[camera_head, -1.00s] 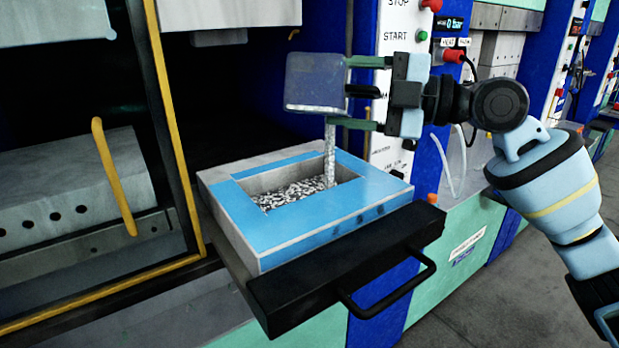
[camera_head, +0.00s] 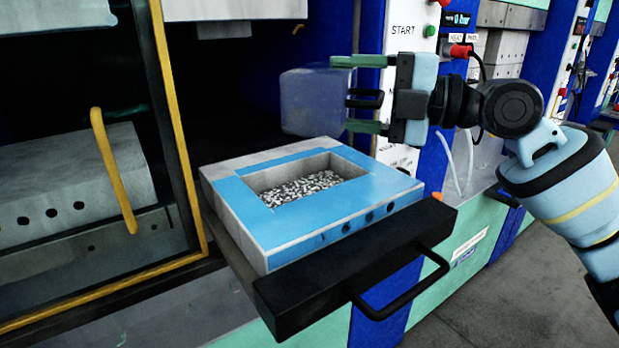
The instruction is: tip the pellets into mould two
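The mould (camera_head: 245,222) is a grey block with a blue top face and a rectangular cavity. Grey pellets (camera_head: 305,188) lie spread over the cavity floor. My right gripper (camera_head: 355,95) comes in from the right and is shut on a translucent bluish-grey container (camera_head: 312,102) by its dark handle. The container is above the back of the mould, and no stream leaves it. I cannot tell whether any pellets remain inside. My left gripper is not in view.
The mould sits on a black pull-out tray (camera_head: 300,292) with a bar handle (camera_head: 400,290). A yellow-edged guard frame (camera_head: 172,130) stands at the left. A control panel with START label (camera_head: 404,30) is behind the gripper. Open floor (camera_head: 500,290) lies at the lower right.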

